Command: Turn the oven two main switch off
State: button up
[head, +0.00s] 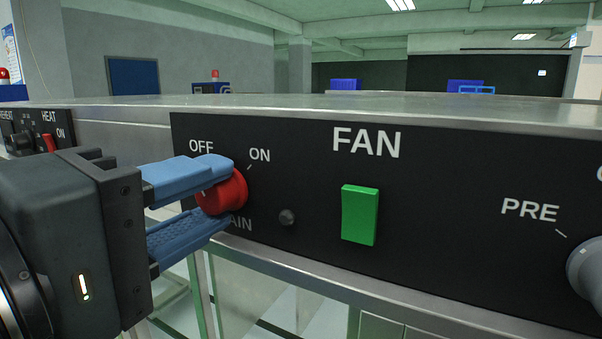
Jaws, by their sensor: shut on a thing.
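The red main switch knob (229,194) sits on the black control panel at the left of the head view. OFF is printed above it to the left, ON above it to the right, and "AIN" shows below it. My gripper (216,193) reaches in from the left, its blue fingers above and below the knob, shut on it. A small white mark shows on the knob between the fingers, but the fingers hide part of the knob, so I cannot tell its exact setting. No oven number is visible.
A green FAN switch (360,215) and a small dark round button (287,217) are to the right. A grey knob (586,272) beside PRE is at the right edge. A red HEAT switch (48,142) is on another panel at far left. A metal top (400,108) runs above the panel.

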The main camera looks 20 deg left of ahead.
jog(key=shift+w+n, duration=0.1)
jog(key=shift+n, duration=0.9)
jog(key=o, duration=1)
jog(key=s, duration=0.2)
jog(key=s+b, duration=0.1)
jog(key=s, duration=0.4)
jog(key=shift+s+a+b, duration=0.35)
jog(key=shift+s+b, duration=0.05)
jog(key=shift+s, duration=0.1)
